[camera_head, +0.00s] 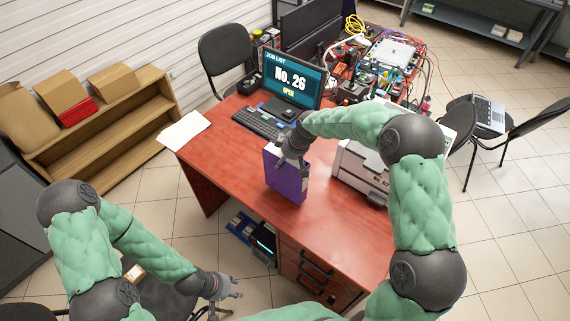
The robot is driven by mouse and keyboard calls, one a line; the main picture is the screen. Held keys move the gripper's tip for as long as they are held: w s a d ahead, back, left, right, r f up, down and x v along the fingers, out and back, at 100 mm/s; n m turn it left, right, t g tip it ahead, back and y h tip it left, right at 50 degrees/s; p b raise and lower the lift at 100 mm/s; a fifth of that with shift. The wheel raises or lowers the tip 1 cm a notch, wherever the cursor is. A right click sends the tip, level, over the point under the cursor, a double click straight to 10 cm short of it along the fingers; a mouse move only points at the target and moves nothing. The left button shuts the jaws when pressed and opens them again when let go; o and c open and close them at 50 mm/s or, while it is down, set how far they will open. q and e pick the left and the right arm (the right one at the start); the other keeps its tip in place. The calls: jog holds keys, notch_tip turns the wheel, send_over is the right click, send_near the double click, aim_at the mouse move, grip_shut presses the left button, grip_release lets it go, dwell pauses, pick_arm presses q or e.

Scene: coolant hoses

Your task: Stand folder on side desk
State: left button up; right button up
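A purple folder (288,184) stands upright on the red desk (240,165), near its front edge. My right gripper (290,158) is at the folder's top edge, with its fingers over the upper part. The wrist and fingers overlap there, so I cannot tell whether they are closed on the folder. My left gripper (231,291) is low at the bottom of the view, in front of the desk. Its fingers are spread, and it is empty.
A monitor (292,80) and keyboard (257,122) are behind the folder. A printer (360,172) stands to its right, partly behind my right arm. White paper (184,131) lies at the desk's left edge. A wooden shelf (110,135) with boxes is at the left.

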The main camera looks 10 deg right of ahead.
jog(key=shift+f, duration=1.45)
jog(key=o, duration=1.7)
jog(key=shift+f, duration=0.1)
jog(key=shift+s, duration=0.1)
jog(key=p+v, duration=0.1)
jog(key=v, duration=1.1)
